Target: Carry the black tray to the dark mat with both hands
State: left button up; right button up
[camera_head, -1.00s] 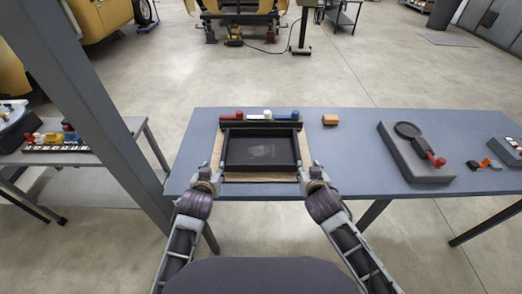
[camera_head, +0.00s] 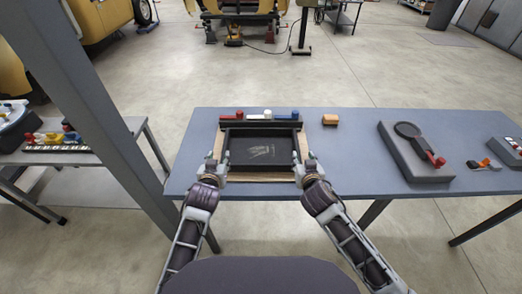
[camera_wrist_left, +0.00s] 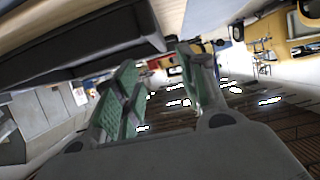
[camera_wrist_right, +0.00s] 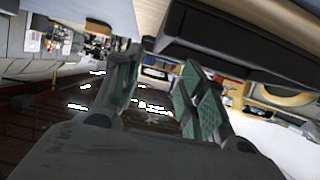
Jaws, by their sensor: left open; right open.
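The black tray (camera_head: 229,152) lies flat on a tan wooden board (camera_head: 262,177) on the blue-grey table. My left gripper (camera_head: 214,168) is open at the tray's left side, near its front corner. My right gripper (camera_head: 309,167) is open at the right side, opposite. Neither is closed on the tray. The tray's dark wall shows at the upper left of the left wrist view (camera_wrist_left: 85,40) and upper right of the right wrist view (camera_wrist_right: 240,45), beside the open green-padded fingers. A dark strip (camera_head: 259,125) lies behind the tray; I cannot tell whether it is the dark mat.
Red, white and blue pieces (camera_head: 259,115) line the back of the board. An orange block (camera_head: 330,119) sits to the right. A grey slab (camera_head: 412,158) with a dark ring tool stands further right. The table (camera_head: 350,150) between is clear. A grey post (camera_head: 95,110) rises at left.

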aim_at(224, 145)
pick_arm(q)
jog(key=shift+x, duration=6.3)
pick_arm(e)
jog(key=shift+x, duration=6.3)
pick_arm(q)
grip_shut()
pick_arm(e)
grip_shut()
pick_arm(q)
jog(key=shift+r, duration=0.1)
